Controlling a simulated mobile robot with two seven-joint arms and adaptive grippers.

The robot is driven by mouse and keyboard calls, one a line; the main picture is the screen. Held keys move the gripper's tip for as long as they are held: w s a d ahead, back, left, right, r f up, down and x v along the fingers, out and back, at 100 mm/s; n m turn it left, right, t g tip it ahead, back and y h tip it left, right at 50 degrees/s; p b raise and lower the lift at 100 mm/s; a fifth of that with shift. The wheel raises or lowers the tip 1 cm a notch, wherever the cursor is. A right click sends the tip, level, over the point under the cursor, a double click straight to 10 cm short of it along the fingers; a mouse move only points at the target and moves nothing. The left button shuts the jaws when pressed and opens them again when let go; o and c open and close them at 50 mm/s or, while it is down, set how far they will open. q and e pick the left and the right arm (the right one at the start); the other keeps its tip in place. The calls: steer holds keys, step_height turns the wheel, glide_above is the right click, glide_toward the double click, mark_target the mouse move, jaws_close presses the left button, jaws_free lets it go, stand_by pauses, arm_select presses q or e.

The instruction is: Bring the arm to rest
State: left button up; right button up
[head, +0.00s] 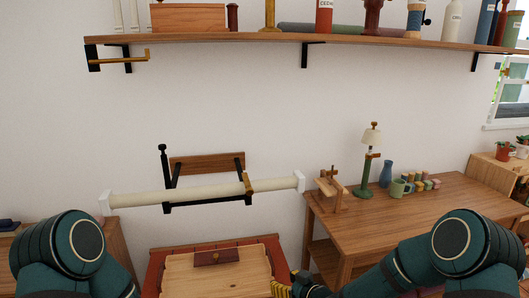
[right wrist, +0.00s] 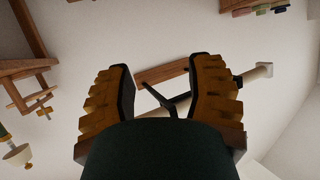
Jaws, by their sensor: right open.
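My right arm (head: 418,262) comes in from the lower right and bends toward the middle. Its right gripper (head: 284,288) shows at the bottom edge, partly cut off, beside the red-framed wooden chest. In the right wrist view the two yellow ridged fingers of the right gripper (right wrist: 161,70) stand apart, with nothing held between them. Beyond them appear the wall and part of the wall rack (right wrist: 165,73). My left arm (head: 62,252) shows only as a rounded joint at the lower left; its gripper is out of view.
A wooden table (head: 440,199) at the right carries a lamp (head: 369,150), a blue vase (head: 386,173), a green mug (head: 400,188) and a small wooden stand (head: 331,188). A cream roll (head: 215,193) hangs on the wall above the chest (head: 265,243). A loaded shelf (head: 250,39) runs above.

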steer(key=s+d+f+m+g+h, duration=0.1)
steer(key=s+f+m+g, duration=0.1)
steer(key=s, duration=0.6)
steer(key=s+d+f+m+g+h, duration=0.1)
steer(key=s+f+m+g+h, duration=0.1)
steer(key=s+f, duration=0.4)
steer(key=s+d+f+m+g+h, duration=0.1)
steer(key=s+f+m+g, duration=0.2)
steer(key=s, duration=0.9)
step_height(320, 180, down, 2)
steer(key=shift+d+f+m+g+h, duration=0.1)
steer(key=shift+d+m+g+h, duration=0.2)
steer(key=shift+g, duration=0.7)
